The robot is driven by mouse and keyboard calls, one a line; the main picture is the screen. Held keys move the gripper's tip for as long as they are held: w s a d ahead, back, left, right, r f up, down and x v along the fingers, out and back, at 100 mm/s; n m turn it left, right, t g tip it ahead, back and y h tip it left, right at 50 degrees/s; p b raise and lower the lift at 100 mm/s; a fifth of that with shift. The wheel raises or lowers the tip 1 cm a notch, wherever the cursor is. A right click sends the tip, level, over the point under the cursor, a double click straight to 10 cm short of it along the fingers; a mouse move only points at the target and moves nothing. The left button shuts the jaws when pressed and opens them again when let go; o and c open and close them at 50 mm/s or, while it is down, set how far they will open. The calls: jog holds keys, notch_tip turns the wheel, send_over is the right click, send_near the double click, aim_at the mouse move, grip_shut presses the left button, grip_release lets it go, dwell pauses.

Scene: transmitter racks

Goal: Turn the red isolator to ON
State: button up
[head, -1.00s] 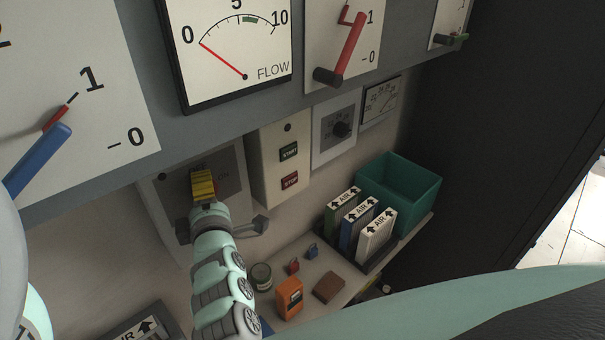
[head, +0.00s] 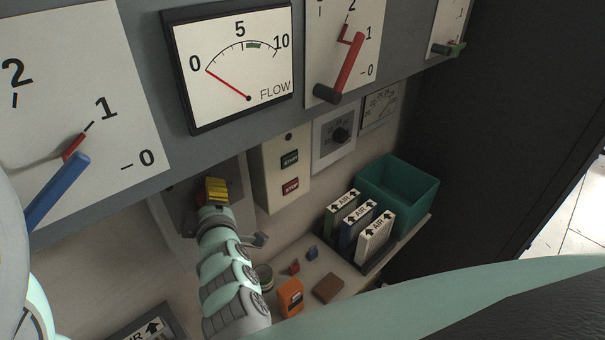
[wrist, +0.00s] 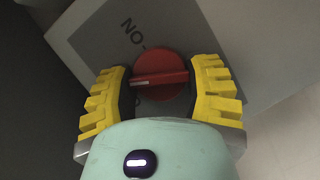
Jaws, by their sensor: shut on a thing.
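The red isolator (wrist: 162,75) is a round red knob with a raised bar handle on a grey plate (wrist: 95,35). In the wrist view the bar lies nearly level, its pale mark at the left end. The printed ON with a dash is above and left of the knob, and the mark is not in line with that dash. My gripper (wrist: 165,90) has its yellow fingers on either side of the bar, shut on it. In the head view my gripper (head: 216,190) covers most of the isolator at the grey box (head: 178,215).
Right of the isolator is a panel with START and STOP buttons (head: 290,187). Below are an orange device (head: 290,297), a brown block (head: 328,288), AIR cartridges (head: 374,238) and a green bin (head: 412,196). The overhanging gauge panel (head: 190,148) is close above my gripper.

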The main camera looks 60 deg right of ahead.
jog(key=m+y+p, duration=0.2)
jog(key=m+p, duration=0.1)
jog(key=shift+r, duration=0.2)
jog(key=shift+s+d+f+m+y+p, duration=0.1)
jog(key=shift+m+y+p, duration=0.45)
jog(key=shift+m, duration=0.45)
jog(key=shift+d+f+m+y+p, duration=0.1)
jog(key=shift+m+y+p, duration=0.45)
jog(key=shift+m, duration=0.45)
jog(key=o, duration=1.2)
jog(key=shift+c, duration=0.2)
jog(key=shift+r, duration=0.1)
